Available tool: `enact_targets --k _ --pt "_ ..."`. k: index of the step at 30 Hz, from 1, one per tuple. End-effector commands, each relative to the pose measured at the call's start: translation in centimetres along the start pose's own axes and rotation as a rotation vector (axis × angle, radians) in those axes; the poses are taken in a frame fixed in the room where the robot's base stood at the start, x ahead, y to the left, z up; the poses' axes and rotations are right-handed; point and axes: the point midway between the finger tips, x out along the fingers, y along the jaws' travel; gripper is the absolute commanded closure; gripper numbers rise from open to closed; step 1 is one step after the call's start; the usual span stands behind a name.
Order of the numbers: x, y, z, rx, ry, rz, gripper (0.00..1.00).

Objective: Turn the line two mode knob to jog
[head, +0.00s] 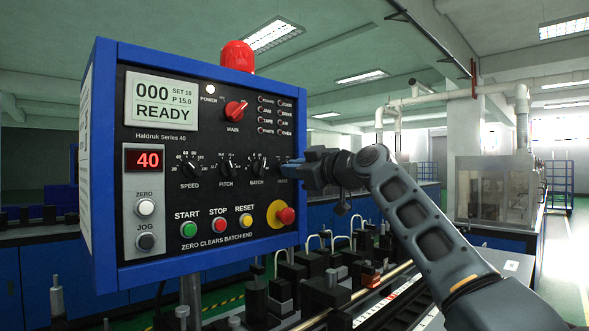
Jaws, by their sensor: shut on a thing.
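The blue-framed control panel (205,222) stands at the left, facing me at an angle. Its lower row has black knobs: the speed knob (191,170), the pitch knob (226,169) and the batch knob (258,166). My gripper (288,171) is at the right end of this row, against the panel, shut on the fourth knob, at the mode position. The fingers hide nearly all of that knob, so its pointer setting cannot be read. The small label under it is too blurred to read surely. Nothing visible marks the panel as line two.
A red main switch (236,110) sits above the row. Start (189,230), stop (219,225) and reset (246,220) buttons and a red emergency stop (286,215) lie below, the last just under my gripper. Machine parts (325,290) stand below right.

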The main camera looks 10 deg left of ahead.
Motion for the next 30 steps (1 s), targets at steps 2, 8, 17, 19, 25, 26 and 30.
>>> enact_targets --k 2,8,17,19,25,26,30 --pt "0.02 -0.03 0.02 0.031 -0.001 -0.001 1.0" --pt "0.06 -0.03 -0.07 0.161 -0.001 -0.002 1.0" --pt "0.04 0.01 -0.09 0.44 -0.001 -0.002 1.0" --pt "0.05 0.0 -0.11 0.505 -0.002 -0.002 1.0" --pt "0.04 0.02 -0.06 0.688 -0.002 -0.001 1.0" --pt "0.04 0.02 -0.06 0.713 -0.002 -0.001 1.0" --pt "0.05 0.0 -0.07 0.82 -0.002 -0.002 1.0"
